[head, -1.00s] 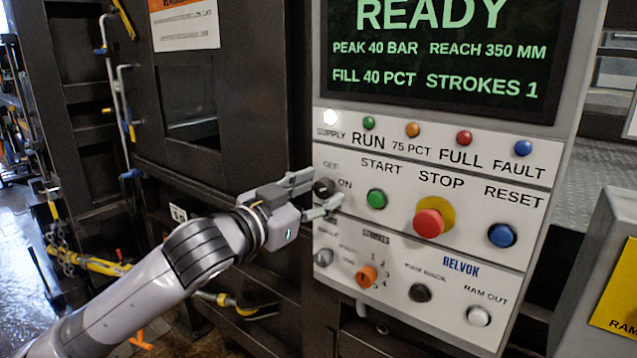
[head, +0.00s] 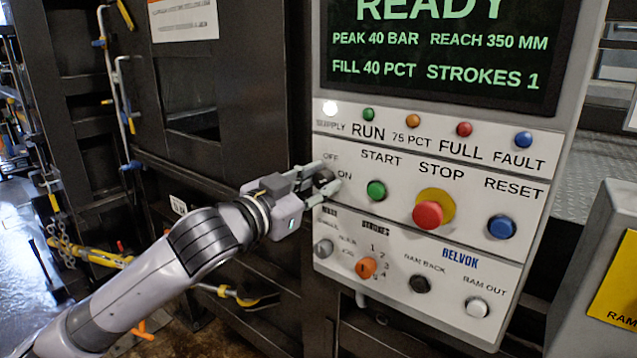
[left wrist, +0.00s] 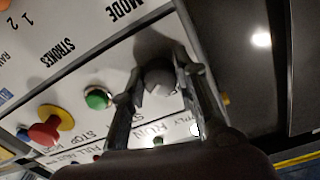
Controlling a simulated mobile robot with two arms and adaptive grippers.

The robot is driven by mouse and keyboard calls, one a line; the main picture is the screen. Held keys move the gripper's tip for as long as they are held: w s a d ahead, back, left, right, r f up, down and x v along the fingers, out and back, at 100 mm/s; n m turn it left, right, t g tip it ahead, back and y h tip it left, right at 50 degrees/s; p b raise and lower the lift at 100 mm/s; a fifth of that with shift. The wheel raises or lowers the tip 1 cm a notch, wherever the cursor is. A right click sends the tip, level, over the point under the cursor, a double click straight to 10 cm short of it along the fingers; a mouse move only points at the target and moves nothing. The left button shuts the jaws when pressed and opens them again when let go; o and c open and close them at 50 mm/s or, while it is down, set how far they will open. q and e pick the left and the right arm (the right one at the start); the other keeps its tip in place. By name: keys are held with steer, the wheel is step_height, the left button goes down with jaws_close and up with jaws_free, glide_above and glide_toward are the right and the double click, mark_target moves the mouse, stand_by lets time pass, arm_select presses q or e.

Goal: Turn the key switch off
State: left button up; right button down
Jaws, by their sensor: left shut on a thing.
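The key switch (head: 323,179) is a dark round knob with OFF and ON labels, at the left end of the panel's button row. My left gripper (head: 318,180) reaches it from the left, with its fingers closed on it, one above and one below. In the left wrist view the grey switch (left wrist: 158,78) sits between the two fingertips (left wrist: 160,85). The fingers partly hide the switch, and I cannot tell which label it points to. The screen (head: 440,45) reads READY, and the white SUPPLY lamp (head: 330,108) is bright. My right gripper is not in view.
Right of the switch are the green START button (head: 376,190), the red STOP button (head: 428,214) and the blue RESET button (head: 501,227). Below are an orange STROKES knob (head: 366,267) and a grey knob (head: 323,249). A grey box (head: 600,270) stands at right.

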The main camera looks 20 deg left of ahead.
arm_select(q)
jaws_close()
steer(key=n+p, duration=0.1)
steer(key=n, duration=0.2)
steer(key=n+p, duration=0.1)
steer(key=n, duration=0.2)
steer(key=shift+r, duration=0.1)
steer(key=n+p, duration=0.3)
steer(key=n, duration=0.1)
steer(key=shift+d, duration=0.1)
steer(key=shift+n+p, duration=0.95)
steer(key=shift+n, duration=0.05)
